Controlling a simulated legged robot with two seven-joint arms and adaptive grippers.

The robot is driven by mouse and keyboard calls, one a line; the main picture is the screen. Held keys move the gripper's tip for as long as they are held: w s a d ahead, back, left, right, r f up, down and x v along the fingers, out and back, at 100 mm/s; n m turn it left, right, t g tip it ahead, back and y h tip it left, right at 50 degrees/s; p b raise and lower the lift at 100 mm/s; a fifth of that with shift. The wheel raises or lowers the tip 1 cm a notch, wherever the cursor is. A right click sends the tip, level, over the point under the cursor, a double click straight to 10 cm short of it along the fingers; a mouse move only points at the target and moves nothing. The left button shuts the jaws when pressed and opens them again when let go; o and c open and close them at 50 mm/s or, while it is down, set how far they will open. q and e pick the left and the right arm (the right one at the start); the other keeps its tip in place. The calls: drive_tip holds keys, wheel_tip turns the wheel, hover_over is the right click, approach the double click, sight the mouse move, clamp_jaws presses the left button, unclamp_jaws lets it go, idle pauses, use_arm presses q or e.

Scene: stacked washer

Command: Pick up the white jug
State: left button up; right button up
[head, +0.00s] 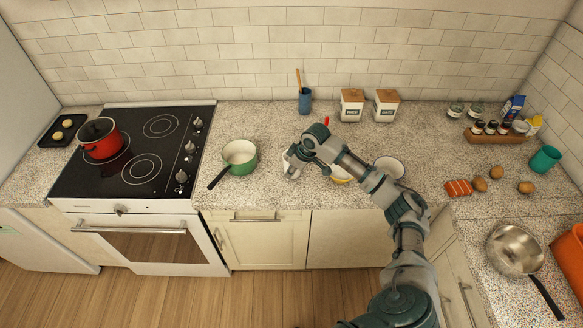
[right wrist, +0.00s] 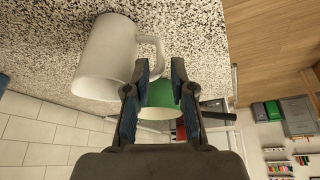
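The white jug (head: 290,165) stands on the speckled counter in the head view, largely hidden by my right gripper (head: 297,155). In the right wrist view the white jug (right wrist: 105,60) shows large at upper left, its handle pointing toward my gripper. My right gripper (right wrist: 161,68) is open, with a clear gap between its two fingers. The handle is close to the fingertips, nearer the left finger; I cannot tell whether it touches. My left gripper is not in view.
A green saucepan (head: 240,155) stands left of the jug. A white bowl (head: 388,166) and a yellow bowl (head: 341,178) are to the right, partly behind my arm. A blue utensil cup (head: 305,101) and two canisters (head: 351,107) stand at the back wall.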

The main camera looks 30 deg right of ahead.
sight(288, 181)
drive_tip(key=x, duration=0.4)
drive_tip(key=shift+a+f, duration=0.15)
drive_tip(key=shift+f, duration=0.2)
drive_tip(key=shift+d+f, duration=0.25)
drive_tip(key=shift+d, duration=0.15)
drive_tip(key=c, duration=0.3)
drive_tip(key=shift+a+r, duration=0.1)
drive_tip(key=shift+a, duration=0.05)
clamp_jaws()
drive_tip(key=shift+w+a+r, duration=0.1)
drive_tip(key=shift+a, duration=0.2)
drive_tip(key=shift+d, duration=0.15)
